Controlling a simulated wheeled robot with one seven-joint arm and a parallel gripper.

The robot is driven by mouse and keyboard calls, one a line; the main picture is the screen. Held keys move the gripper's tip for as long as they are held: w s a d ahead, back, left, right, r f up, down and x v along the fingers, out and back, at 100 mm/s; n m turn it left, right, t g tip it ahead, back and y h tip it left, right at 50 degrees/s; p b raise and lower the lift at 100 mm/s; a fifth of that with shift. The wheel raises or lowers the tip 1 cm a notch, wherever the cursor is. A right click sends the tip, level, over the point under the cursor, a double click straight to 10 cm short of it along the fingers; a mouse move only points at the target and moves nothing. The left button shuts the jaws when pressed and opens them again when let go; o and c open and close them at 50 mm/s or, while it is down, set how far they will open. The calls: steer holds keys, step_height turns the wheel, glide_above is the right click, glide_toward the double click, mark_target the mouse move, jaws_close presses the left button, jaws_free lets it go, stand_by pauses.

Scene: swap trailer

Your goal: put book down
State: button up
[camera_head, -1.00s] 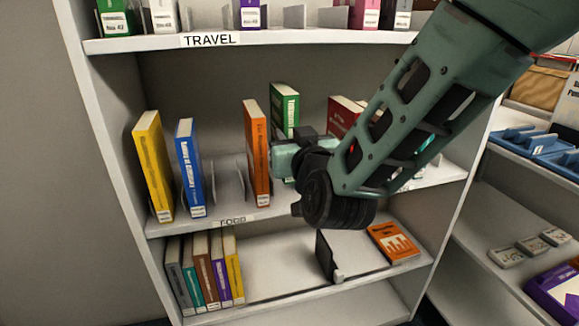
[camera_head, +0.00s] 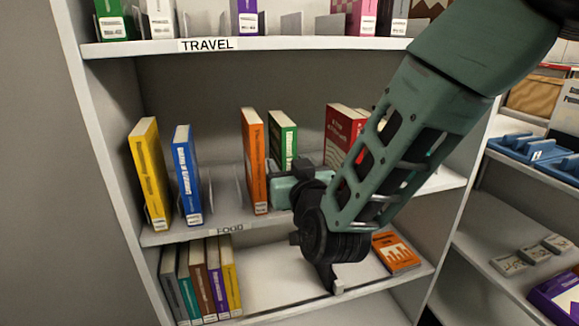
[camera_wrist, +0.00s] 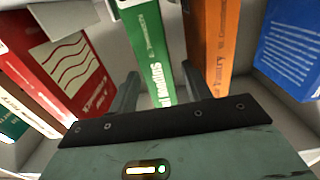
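The green book (camera_head: 282,138) stands upright on the middle shelf (camera_head: 222,222), just right of the orange book (camera_head: 254,160). Its lower part is hidden behind my gripper (camera_head: 284,188) in the head view. In the wrist view the green book (camera_wrist: 148,50) lies between the two fingers of my gripper (camera_wrist: 160,75). The fingers look spread, with a visible gap between the book and the right finger. Whether the left finger touches the book I cannot tell.
A red book (camera_head: 343,130) stands to the right, partly behind my arm. A blue book (camera_head: 187,175) and a yellow book (camera_head: 149,172) stand to the left. Below, several books fill the left of the lower shelf, and an orange book (camera_head: 396,252) lies at its right.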

steer(key=v, duration=1.2)
steer(key=s+a+f+n+g+y, duration=0.1)
steer(key=s+f+n+g, duration=0.2)
steer(key=s+f+g, duration=0.55)
steer(key=s+d+r+n+g+h, duration=0.1)
steer(key=s+d+r+g+h, duration=0.1)
steer(key=s+d+g+h, duration=0.3)
steer(key=s+d+g+p, duration=0.1)
steer(key=s+d+g, duration=0.3)
steer(key=s+d, duration=0.1)
steer(key=shift+s+d, duration=0.35)
steer(key=shift+d, duration=0.4)
steer(key=shift+r, duration=0.1)
